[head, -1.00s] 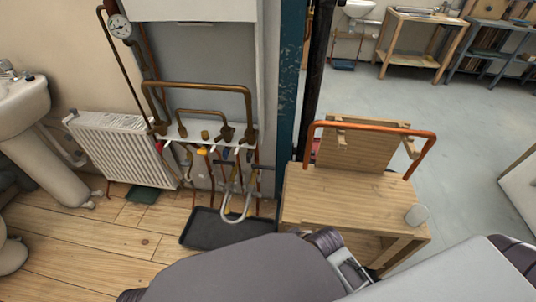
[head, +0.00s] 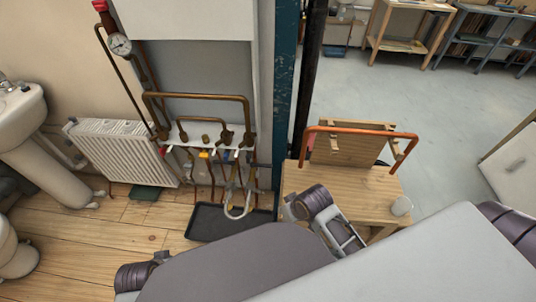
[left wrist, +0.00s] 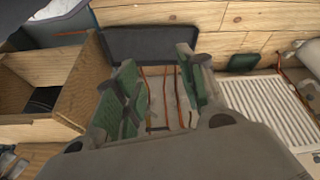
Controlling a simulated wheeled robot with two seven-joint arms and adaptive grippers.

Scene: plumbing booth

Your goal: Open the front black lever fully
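The pipe manifold (head: 208,138) is a white strip on the wall with several valves and small coloured levers in the head view. A small dark lever (head: 260,164) sticks out at its right end; its exact angle is too small to tell. My left gripper (left wrist: 158,80) shows in the left wrist view with its two green-padded fingers apart and nothing between them. Copper pipes (left wrist: 145,85) show behind the gap, apart from the fingers as far as I can tell. The gripper body hides the valves there.
A black tray (head: 218,222) lies on the floor below the pipes. A wooden bench (head: 305,180) with a copper pipe bend (head: 362,130) stands right of a blue post (head: 287,70). A white radiator (head: 115,150) is at left.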

